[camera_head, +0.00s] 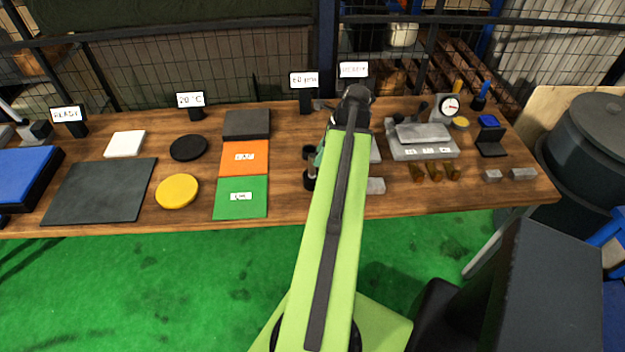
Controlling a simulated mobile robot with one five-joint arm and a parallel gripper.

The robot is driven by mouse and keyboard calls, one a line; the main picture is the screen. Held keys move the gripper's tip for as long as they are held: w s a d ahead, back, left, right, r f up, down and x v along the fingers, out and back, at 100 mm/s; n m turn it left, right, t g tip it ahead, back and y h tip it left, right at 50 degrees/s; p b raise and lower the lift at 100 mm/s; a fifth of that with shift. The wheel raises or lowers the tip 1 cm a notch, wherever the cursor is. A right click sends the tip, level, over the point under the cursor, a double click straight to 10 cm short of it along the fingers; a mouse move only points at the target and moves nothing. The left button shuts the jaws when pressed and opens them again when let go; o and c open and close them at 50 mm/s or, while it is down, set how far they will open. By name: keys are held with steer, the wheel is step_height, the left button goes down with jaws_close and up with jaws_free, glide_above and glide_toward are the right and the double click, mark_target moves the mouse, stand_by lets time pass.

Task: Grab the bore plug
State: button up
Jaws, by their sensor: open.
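My green arm (330,240) reaches up over the middle of the table, and its dark far joint (355,95) is near the back edge. My gripper is not clearly visible; the arm appears to hide it. I cannot pick out the bore plug with certainty. Small dark round parts (309,180) show beside the arm's left edge, partly covered by it. Several small brass-coloured pieces (417,172) stand at the front right of the table. A blue-handled piece (482,94) and a yellow-handled piece (457,88) stand at the back right.
The wooden table (285,205) carries green (240,198) and orange (245,157) pads, a yellow disc (177,191), a black disc (189,148) and a dark mat (100,190). Grey blocks (420,135) and a dial gauge (450,106) are right of my arm. A mesh fence (180,70) stands behind.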

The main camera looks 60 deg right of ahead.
mark_target(312, 169)
steer(key=shift+w+f, duration=0.1)
steer(key=shift+f, duration=0.15)
steer(key=b+x, duration=0.3)
steer(key=a+b+x, duration=0.1)
steer(key=x, duration=0.1)
steer(key=shift+w+f+b, duration=0.1)
steer(key=shift+w+b, duration=0.05)
steer(key=shift+b, duration=0.15)
steer(key=shift+r, duration=0.2)
jaws_close()
stand_by(0.8)
